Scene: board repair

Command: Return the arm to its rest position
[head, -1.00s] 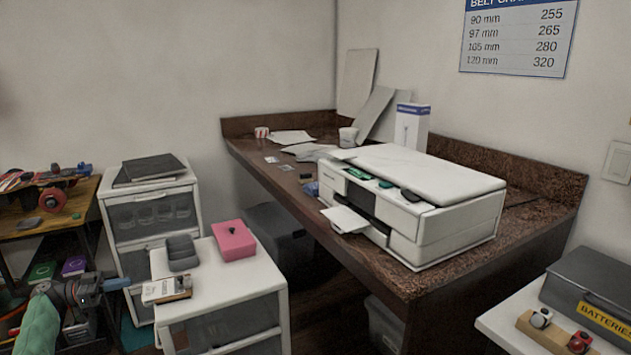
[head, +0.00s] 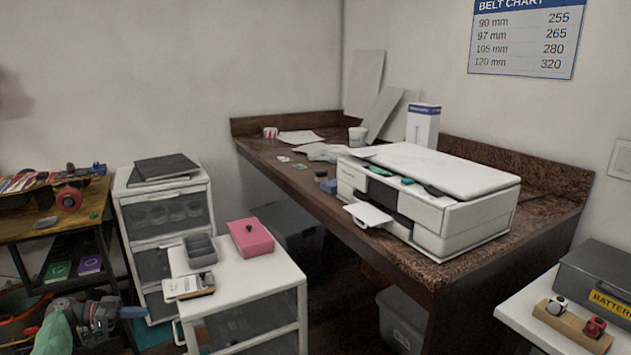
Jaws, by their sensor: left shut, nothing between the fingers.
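My left gripper (head: 130,312) shows at the lower left, at the end of an arm with a green sleeve. It is shut and empty, low beside the left side of the white drawer unit and apart from it. My right gripper is not in the head view.
The near white drawer unit (head: 248,287) carries a pink box (head: 250,238), a grey tray (head: 200,250) and a small white card-like item (head: 189,286). A printer (head: 430,200) stands on the brown counter. A wooden workbench (head: 40,228) is at the left. A grey battery box (head: 600,278) is at the right.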

